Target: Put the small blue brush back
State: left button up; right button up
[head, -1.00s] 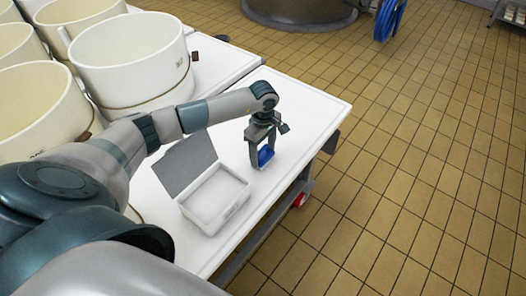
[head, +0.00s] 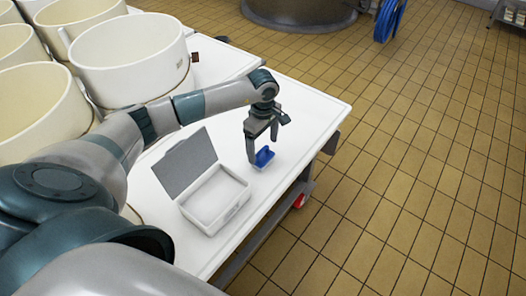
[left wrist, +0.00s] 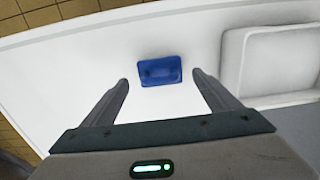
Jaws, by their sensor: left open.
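The small blue brush (head: 265,157) lies on the white table, just right of the open white box. It also shows in the left wrist view (left wrist: 160,71), flat on the table ahead of the fingertips. My left gripper (head: 262,149) is open and empty above the brush. In the left wrist view its fingers (left wrist: 160,78) stand to either side, apart from the brush. The white box (head: 238,212) has its grey lid (head: 185,163) raised and looks empty inside. In the left wrist view the box (left wrist: 232,62) is at the right. My right gripper is not in view.
The white table (head: 318,107) has bare room right of and behind the brush. Its right edge is close to the brush. Several large cream tubs (head: 130,55) stand at the left. A copper vat (head: 300,12) and a blue hose (head: 389,20) are beyond the tiled floor.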

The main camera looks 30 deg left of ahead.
aim_at(263, 148)
pick_arm(q)
notch_tip(263, 148, up, 4)
jog(key=shift+f, duration=0.25)
notch_tip(263, 148, up, 4)
jog(key=shift+f, duration=0.15)
jog(key=shift+r, duration=0.6)
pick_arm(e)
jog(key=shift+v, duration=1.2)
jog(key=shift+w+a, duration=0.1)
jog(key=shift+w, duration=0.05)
pick_arm(q)
jog(key=shift+d, duration=0.1)
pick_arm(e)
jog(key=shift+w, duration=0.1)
